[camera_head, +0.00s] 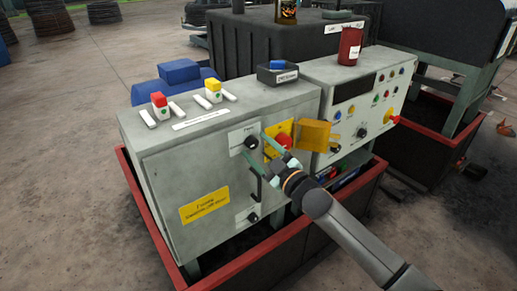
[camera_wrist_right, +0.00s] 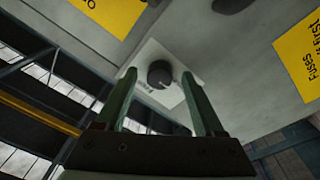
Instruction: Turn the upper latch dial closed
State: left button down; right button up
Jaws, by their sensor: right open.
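The upper latch dial (camera_head: 251,142) is a round black knob on a white plate, high on the front door of the grey cabinet (camera_head: 165,165). It also shows in the right wrist view (camera_wrist_right: 160,74), between the fingertips. My right gripper (camera_head: 254,144) is open, its green fingers reaching toward the door on either side of the dial. In the right wrist view the fingers (camera_wrist_right: 159,76) stand apart, and I cannot tell whether they touch the knob. A lower black dial (camera_head: 252,217) sits below the dark door handle (camera_head: 255,185). My left gripper is out of view.
A red emergency knob (camera_head: 285,141) on a yellow plate and an open yellow flap (camera_head: 314,134) are close to the right of my gripper. A panel with several buttons (camera_head: 350,105) stands further right. A red-rimmed tray (camera_head: 178,270) surrounds the cabinet's base.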

jog(key=v, duration=1.2)
jog(key=shift+s, duration=0.2)
jog(key=shift+d, duration=0.15)
jog(key=s+d+f+m+g+h+p, duration=0.1)
jog(key=s+d+f+m+g+h, duration=0.1)
jog(key=s+f, duration=0.6)
jog(key=s+d+f+m+g+h+p, duration=0.2)
jog(key=s+d+f+m+h, duration=0.2)
jog(key=s+f, duration=0.5)
jog(key=s+d+f+m+g+h+p, duration=0.1)
jog(key=s+d+f+m+g+h, duration=0.1)
jog(key=s+f+m, duration=0.4)
jog(key=s+d+f, duration=0.1)
jog(key=s+f, duration=0.1)
jog(key=s, duration=0.1)
jog(key=shift+s+f+h+p, duration=0.3)
jog(key=shift+f+h+p, duration=0.05)
jog(key=shift+f+h, duration=0.05)
